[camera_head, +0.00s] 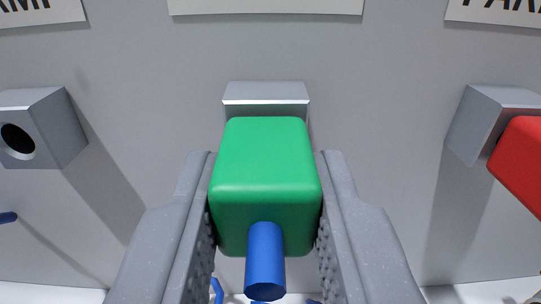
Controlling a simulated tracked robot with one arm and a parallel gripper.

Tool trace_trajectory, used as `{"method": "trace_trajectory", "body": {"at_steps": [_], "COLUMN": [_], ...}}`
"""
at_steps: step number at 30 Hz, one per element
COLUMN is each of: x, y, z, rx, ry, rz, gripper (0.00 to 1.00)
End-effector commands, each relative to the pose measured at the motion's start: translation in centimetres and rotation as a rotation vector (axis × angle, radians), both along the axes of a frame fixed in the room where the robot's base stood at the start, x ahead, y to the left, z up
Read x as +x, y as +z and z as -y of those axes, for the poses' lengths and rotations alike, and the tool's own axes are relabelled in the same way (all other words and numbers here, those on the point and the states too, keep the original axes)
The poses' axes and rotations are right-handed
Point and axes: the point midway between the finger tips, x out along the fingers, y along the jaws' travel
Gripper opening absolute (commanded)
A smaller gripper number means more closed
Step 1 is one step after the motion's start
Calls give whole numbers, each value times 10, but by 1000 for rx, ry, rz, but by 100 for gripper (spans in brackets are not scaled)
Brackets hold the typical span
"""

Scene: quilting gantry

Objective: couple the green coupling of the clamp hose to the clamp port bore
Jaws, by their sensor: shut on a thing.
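My gripper (266,190) is shut on the green coupling (263,160), with one finger on each side. A short blue hose end (265,255) sticks out of the coupling toward the camera. The coupling covers most of the middle grey port block (266,92), so its bore is hidden. I cannot tell whether the coupling touches that block. The left grey port block (60,120), under a sign ending in "AMP" (40,10), has an open, empty dark bore (17,140). It is to the left of my gripper.
A red coupling (522,160) shows at the right edge, overlapping the right grey port block (485,110). The sign above it (495,10) is cut off. The grey panel between the blocks is bare.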

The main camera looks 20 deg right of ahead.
Motion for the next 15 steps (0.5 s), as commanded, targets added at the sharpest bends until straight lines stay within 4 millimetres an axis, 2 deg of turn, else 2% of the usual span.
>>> {"method": "trace_trajectory", "body": {"at_steps": [15], "x": [-15], "y": [1], "z": [-6], "rx": [0], "ry": [1], "rz": [2], "gripper": [0]}}
